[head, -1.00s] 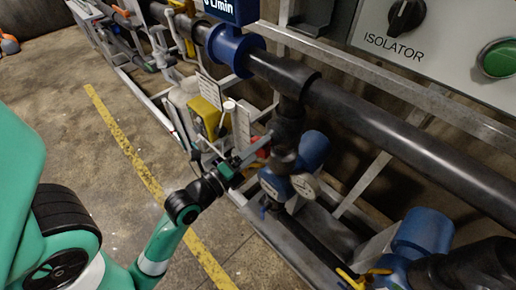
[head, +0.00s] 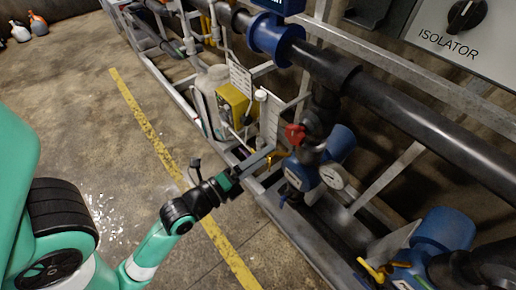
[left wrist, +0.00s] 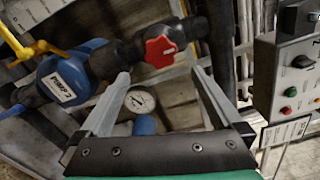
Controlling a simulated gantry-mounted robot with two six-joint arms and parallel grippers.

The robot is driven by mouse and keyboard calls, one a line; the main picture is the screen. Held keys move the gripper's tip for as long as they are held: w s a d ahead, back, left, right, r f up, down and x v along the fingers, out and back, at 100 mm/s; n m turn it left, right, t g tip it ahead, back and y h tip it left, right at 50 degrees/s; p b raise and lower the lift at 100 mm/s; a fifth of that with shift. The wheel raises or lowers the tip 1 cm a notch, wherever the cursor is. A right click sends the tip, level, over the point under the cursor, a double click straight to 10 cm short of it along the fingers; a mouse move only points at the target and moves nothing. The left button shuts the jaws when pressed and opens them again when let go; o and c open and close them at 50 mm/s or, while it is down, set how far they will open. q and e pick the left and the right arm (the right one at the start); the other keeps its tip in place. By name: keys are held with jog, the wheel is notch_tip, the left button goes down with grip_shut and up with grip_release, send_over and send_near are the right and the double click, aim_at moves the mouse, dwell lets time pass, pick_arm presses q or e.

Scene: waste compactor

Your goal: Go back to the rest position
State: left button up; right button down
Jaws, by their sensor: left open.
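My left gripper (head: 258,162) reaches in from the left in the head view, over the edge of the pipe skid. It is open, with nothing between its fingers. In the left wrist view its two fingers (left wrist: 160,74) spread apart, with the red valve handle (left wrist: 162,47) beyond the tips. The red handle (head: 295,134) sits on the dark pipe just right of the fingertips in the head view, and a gap shows between them. A blue pump marked PUMP 2 (left wrist: 72,75) lies left of the handle. My right gripper is in neither view.
A round gauge (head: 333,176) and blue pump body (head: 305,172) stand close to the gripper. A yellow box (head: 233,103) and pale tank (head: 208,92) stand behind it. A control box (left wrist: 288,75) is at right in the wrist view. Open floor with a yellow line (head: 150,130) lies left.

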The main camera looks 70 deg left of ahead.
pick_arm(q)
jog(key=shift+s+d, duration=0.15)
jog(key=shift+s, duration=0.1)
jog(key=shift+w, duration=0.1)
dwell(0.3)
